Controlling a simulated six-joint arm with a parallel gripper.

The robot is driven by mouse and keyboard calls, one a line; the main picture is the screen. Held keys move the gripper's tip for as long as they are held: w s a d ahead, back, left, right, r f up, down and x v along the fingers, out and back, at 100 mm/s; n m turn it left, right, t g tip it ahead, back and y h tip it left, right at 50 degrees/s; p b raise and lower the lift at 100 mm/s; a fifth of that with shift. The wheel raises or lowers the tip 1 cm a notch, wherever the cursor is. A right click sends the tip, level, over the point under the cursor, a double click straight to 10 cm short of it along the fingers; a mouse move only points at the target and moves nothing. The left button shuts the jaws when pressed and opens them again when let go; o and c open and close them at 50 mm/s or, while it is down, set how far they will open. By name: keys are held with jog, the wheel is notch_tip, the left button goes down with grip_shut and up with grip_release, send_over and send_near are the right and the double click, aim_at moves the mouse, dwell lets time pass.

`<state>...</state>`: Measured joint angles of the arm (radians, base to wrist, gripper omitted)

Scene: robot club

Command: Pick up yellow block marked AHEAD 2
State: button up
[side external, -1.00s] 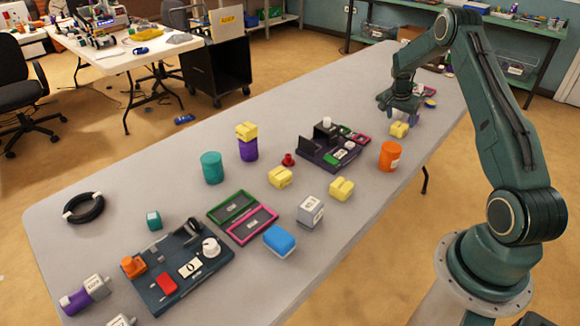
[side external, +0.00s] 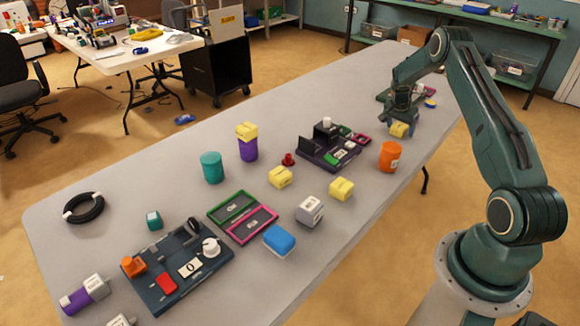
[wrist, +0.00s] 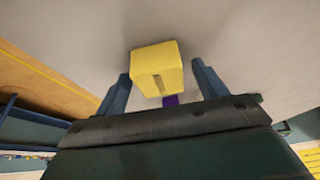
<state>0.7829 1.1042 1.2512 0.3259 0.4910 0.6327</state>
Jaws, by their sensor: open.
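A yellow block (side external: 398,131) lies on the grey table at the far right of the side view. My gripper (side external: 401,122) is low over this block, its fingers pointing down around its upper part. In the wrist view the yellow block (wrist: 157,70) sits between my two spread blue fingers, with gaps on both sides. My gripper is open and not visibly touching it. The lettering on the block is too small or dim to read. Other yellow blocks lie nearer: one (side external: 280,177), one (side external: 341,189), and one (side external: 246,131) on a purple cylinder.
An orange cylinder (side external: 389,157) stands just in front of the block. A dark purple fixture (side external: 316,153) with small parts is to its left. The table's right edge is close by.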

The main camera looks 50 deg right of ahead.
aim_at(400, 125)
jog(key=c, duration=1.1)
jog(key=shift+r, duration=0.1)
notch_tip(400, 125, up, 20)
jog(key=shift+f, duration=0.1)
dwell(0.7)
